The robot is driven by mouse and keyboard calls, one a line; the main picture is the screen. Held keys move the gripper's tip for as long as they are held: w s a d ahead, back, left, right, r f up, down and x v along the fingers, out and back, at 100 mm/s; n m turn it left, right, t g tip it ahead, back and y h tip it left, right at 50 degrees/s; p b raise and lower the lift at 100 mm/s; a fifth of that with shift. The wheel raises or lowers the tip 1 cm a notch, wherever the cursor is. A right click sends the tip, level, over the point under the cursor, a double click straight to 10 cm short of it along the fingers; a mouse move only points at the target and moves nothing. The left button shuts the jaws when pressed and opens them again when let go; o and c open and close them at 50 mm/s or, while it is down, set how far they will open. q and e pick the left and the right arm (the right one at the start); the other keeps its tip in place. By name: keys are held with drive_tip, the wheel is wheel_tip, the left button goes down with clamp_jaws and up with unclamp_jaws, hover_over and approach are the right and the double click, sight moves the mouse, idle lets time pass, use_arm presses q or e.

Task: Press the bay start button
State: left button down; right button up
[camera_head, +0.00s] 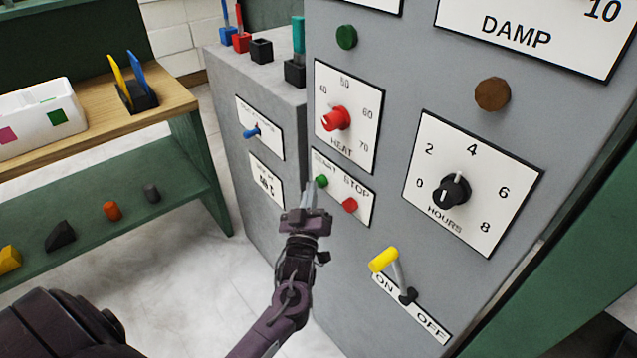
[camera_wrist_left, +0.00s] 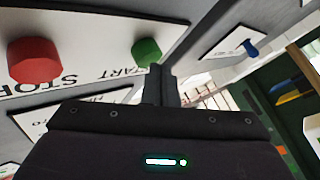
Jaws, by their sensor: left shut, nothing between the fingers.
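The green start button (camera_head: 321,182) sits on the white START/STOP plate (camera_head: 333,192) of the grey cabinet. The red stop button (camera_head: 350,205) is to its lower right. My left gripper (camera_head: 312,190) is shut and empty, with its fingertips just beside the green button. In the left wrist view the shut fingertips (camera_wrist_left: 157,70) are right by the green button (camera_wrist_left: 146,51), and the red button (camera_wrist_left: 34,60) is farther left. I cannot tell whether the fingertips touch the green button. My right gripper is not in view.
A red HEAT knob (camera_head: 336,118) is above the buttons, and a black HOURS knob (camera_head: 454,190) is to the right. A yellow-handled ON/OFF lever (camera_head: 384,260) stands out at lower right. A blue toggle (camera_head: 251,133) is to the left. A wooden-topped bench (camera_head: 170,100) stands at left.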

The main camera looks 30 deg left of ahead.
use_arm(q)
drive_tip(key=shift+w+d, duration=0.2)
drive_tip(key=shift+w, duration=0.2)
idle(0.3)
drive_tip(key=shift+s+a, duration=0.1)
drive_tip(key=shift+s+a+p, duration=0.3)
drive_tip(key=shift+s, duration=0.5)
drive_tip(key=s, duration=0.1)
drive_tip(key=s+a+p, duration=0.1)
drive_tip(key=s, duration=0.1)
drive_tip(key=s+a+p, duration=0.1)
drive_tip(key=shift+s, duration=0.3)
drive_tip(key=shift+f, duration=0.1)
idle(0.8)
